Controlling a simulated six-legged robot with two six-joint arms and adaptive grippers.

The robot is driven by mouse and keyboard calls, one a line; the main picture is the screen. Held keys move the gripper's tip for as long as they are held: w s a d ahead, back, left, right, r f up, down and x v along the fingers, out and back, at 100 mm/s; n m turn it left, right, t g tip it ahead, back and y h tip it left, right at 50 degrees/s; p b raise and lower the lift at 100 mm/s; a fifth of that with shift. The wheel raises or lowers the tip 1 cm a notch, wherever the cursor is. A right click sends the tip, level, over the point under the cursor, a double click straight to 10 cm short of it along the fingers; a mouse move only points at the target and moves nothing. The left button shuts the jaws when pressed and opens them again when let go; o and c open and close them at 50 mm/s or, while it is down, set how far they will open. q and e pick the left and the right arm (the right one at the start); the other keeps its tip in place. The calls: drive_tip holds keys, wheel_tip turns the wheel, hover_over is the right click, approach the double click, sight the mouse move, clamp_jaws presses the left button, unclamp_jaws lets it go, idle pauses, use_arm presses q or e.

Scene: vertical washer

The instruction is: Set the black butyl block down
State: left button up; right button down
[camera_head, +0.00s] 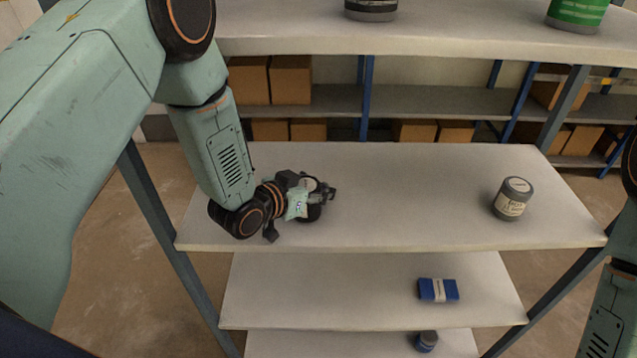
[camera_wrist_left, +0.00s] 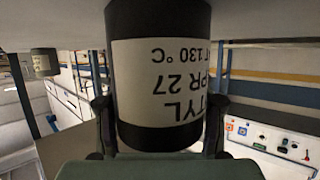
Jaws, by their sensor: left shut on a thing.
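The black butyl block (camera_wrist_left: 158,85) is a black cylinder with a pale label, and its lettering appears upside down in the left wrist view. My left gripper (camera_head: 325,202) is shut on it, with a finger on each side in the wrist view. In the head view the gripper is low over the left part of the middle shelf (camera_head: 400,175), and the block is mostly hidden by the gripper. I cannot tell whether its base touches the shelf. My right gripper is out of view; only parts of the right arm show at the right edge.
A grey labelled cylinder (camera_head: 512,198) stands at the right of the middle shelf, with bare shelf between. A blue box (camera_head: 438,290) is on the shelf below, a small dark cylinder (camera_head: 426,341) lower. The upper shelf (camera_head: 460,30) holds a green can (camera_head: 577,13).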

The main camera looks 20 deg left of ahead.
use_arm(q)
drive_tip(key=shift+a+f, duration=0.1)
drive_tip(key=shift+a, duration=0.25)
drive_tip(key=o, duration=1.4)
drive_tip(key=shift+d, duration=0.3)
drive_tip(key=shift+o, duration=1.3)
drive_tip(key=shift+a, duration=0.2)
drive_tip(key=shift+s+d+r, duration=0.1)
drive_tip(key=shift+s+r, duration=0.05)
drive_tip(key=shift+r, duration=0.1)
drive_tip(key=v, duration=1.1)
drive_tip(key=shift+s+a, duration=0.25)
drive_tip(key=shift+a, duration=0.05)
